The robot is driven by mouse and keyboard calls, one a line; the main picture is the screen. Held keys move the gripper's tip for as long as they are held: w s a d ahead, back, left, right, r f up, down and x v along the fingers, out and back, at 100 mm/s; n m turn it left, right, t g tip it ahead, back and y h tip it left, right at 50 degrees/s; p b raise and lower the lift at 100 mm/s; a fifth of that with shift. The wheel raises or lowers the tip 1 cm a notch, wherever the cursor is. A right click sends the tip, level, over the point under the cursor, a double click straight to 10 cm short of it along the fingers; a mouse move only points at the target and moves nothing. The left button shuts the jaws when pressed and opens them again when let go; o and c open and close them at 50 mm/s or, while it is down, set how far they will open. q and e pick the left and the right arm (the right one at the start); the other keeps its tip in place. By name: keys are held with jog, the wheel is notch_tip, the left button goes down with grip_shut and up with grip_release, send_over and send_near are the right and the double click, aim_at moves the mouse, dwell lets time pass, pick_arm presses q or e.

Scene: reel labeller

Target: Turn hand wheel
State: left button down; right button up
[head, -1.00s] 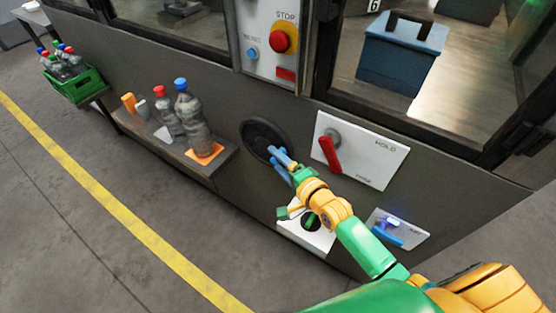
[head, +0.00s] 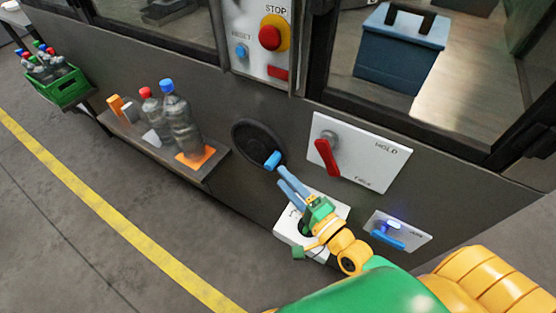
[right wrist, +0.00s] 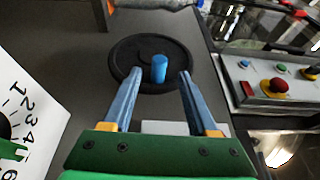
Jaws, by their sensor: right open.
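The hand wheel (head: 255,143) is a black disc on the dark front panel, with a blue knob (head: 272,160) at its lower right edge in the head view. In the right wrist view the wheel (right wrist: 128,50) lies ahead, and its blue knob (right wrist: 159,69) stands up between the finger lines. My right gripper (head: 282,178) is open and empty, a little below and to the right of the knob, apart from it. In the right wrist view its two blue fingers (right wrist: 158,84) point at the wheel on either side of the knob. My left gripper is not in view.
A white panel with a red HOLD lever (head: 326,157) sits right of the wheel. A white dial plate (head: 290,232) is below, partly behind my gripper. A shelf (head: 218,164) with bottles is to the left. The STOP button (head: 270,38) is above.

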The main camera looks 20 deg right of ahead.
aim_at(273, 162)
jog(key=shift+m+t+h, duration=0.3)
jog(key=shift+t, duration=0.1)
jog(key=x, duration=0.6)
jog(key=shift+w+d+p, duration=0.1)
jog(key=shift+d+p, duration=0.1)
jog(key=shift+p, duration=0.1)
jog(key=shift+w+a+f, duration=0.1)
jog(key=shift+w, duration=0.25)
jog(key=shift+w+f, duration=0.15)
jog(key=shift+w, duration=0.15)
jog(key=shift+s, duration=0.15)
grip_shut()
